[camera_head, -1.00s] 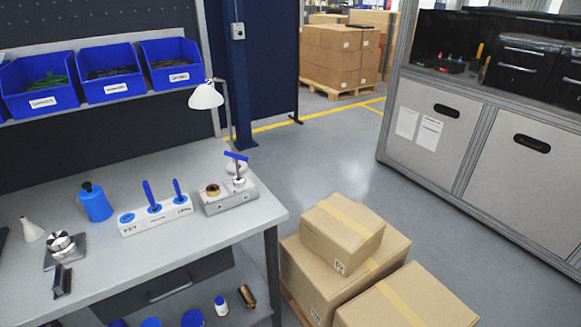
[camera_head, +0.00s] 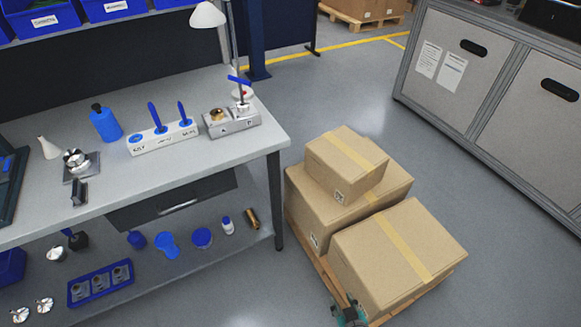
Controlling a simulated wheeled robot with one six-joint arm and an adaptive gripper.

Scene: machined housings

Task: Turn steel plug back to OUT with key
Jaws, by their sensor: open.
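A grey metal housing block (camera_head: 232,125) sits near the right end of the workbench. A brass plug (camera_head: 217,114) is on its left side and a steel plug (camera_head: 243,109) on its right. A key with a blue crossbar handle (camera_head: 239,80) stands upright over the steel plug; its lower end appears to meet the plug. The markings on the block are too small to read. A dark and teal part at the bottom edge looks like my gripper (camera_head: 350,311), open, in front of the cartons and far from the housing, partly cut off.
A white rack (camera_head: 165,143) with blue-handled tools stands left of the housing. A lamp (camera_head: 207,15) rises behind it. A blue bottle (camera_head: 106,125) and a metal fixture (camera_head: 76,160) are further left. Stacked cartons (camera_head: 400,250) on a pallet stand right of the bench.

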